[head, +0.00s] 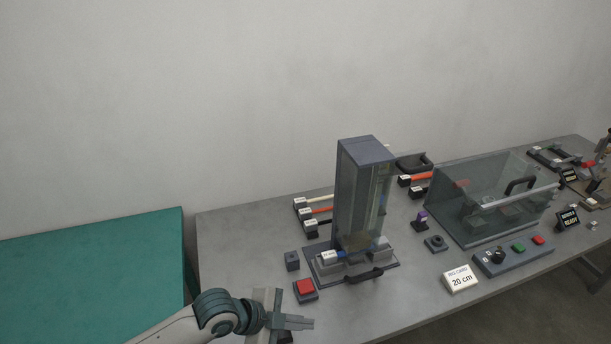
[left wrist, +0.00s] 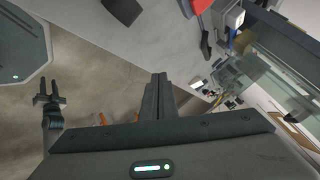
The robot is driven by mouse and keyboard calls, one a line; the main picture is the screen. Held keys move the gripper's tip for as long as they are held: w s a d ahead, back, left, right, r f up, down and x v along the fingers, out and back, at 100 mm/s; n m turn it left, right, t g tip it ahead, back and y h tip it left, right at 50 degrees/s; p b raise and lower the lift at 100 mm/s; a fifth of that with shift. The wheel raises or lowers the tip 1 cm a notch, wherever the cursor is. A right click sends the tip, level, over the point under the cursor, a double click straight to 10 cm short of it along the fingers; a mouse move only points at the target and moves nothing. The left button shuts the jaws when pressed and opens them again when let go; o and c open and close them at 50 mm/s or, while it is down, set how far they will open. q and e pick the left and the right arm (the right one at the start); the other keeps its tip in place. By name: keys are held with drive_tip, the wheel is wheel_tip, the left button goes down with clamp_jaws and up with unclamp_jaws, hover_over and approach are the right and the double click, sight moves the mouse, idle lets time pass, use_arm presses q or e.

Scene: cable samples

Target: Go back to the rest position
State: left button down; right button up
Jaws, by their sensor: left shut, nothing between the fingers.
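My left gripper (head: 312,323) is at the front edge of the grey table, low in the head view. It is shut and empty, beside the red button box (head: 305,288) and apart from it. In the left wrist view its closed fingers (left wrist: 157,88) point up the picture, with nothing between them. My right gripper is out of the head view; a small dark gripper with two spread prongs (left wrist: 48,88) at the left of the left wrist view looks like it, open and empty.
A tall clear-walled tester (head: 361,190) stands on the table (head: 240,250), with cable samples (head: 318,210) behind it. A green surface (head: 95,265) lies left.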

use_arm(q)
drive_tip(key=s+a+f+n+y, duration=0.3)
drive_tip(key=s+a+n+y, duration=0.1)
drive_tip(key=s+a+n, duration=0.7)
drive_tip(key=s+a+f+n+y, duration=0.4)
drive_tip(key=s+a+n, duration=0.6)
drive_tip(key=s, duration=0.4)
wheel_tip(320, 180, down, 32)
drive_tip(key=s+m+g+b, duration=0.1)
drive_tip(key=m+g+b, duration=0.1)
drive_tip(key=b, duration=0.3)
drive_tip(key=s+a+f+b, duration=0.2)
drive_tip(key=s+f, duration=0.7)
drive_tip(key=f, duration=0.2)
drive_tip(key=s+a+f+b, duration=0.2)
drive_tip(key=s+f, duration=0.7)
drive_tip(key=f, duration=0.2)
drive_tip(key=shift+g, duration=0.4)
